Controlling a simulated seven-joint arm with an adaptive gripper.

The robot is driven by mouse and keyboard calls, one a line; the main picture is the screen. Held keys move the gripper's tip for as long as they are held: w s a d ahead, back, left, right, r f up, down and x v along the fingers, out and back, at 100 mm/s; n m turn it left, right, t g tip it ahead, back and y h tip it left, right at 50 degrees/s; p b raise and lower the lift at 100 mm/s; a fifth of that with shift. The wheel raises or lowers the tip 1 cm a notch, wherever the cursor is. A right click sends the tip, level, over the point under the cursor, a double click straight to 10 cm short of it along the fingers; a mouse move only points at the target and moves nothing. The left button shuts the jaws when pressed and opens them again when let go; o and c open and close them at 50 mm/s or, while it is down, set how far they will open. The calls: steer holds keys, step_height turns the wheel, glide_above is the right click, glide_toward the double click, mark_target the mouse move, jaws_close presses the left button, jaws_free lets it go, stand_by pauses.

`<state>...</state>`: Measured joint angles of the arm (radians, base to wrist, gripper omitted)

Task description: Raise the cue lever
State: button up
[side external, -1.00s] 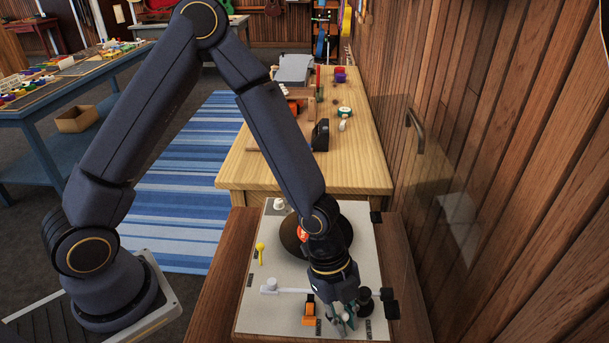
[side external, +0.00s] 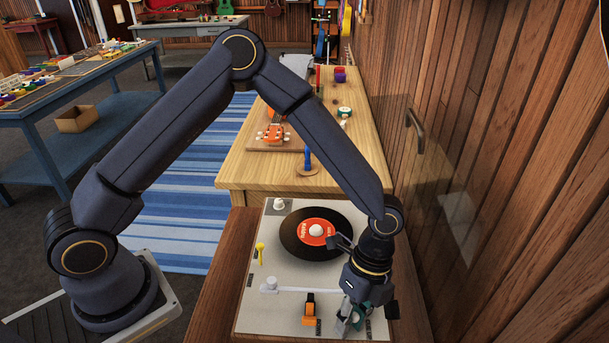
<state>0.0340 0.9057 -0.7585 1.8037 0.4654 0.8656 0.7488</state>
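A light grey turntable (side external: 282,225) lies at the front, with a black record (side external: 291,248) with a red label on it. A white tonearm (side external: 300,290) stretches across in front of the record. An orange lever-like part (side external: 309,308) stands near the front edge, and a small yellow part (side external: 260,252) stands at the left. I cannot tell from its look which part is the cue lever. My gripper (side external: 351,325) points down, low over the front right of the deck, right of the orange part. Its fingers partly hide what is below, so its opening and any contact are unclear.
A wooden plank wall (side external: 520,180) with a handle bounds the right side.

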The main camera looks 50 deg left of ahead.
steer(key=shift+o, duration=0.5)
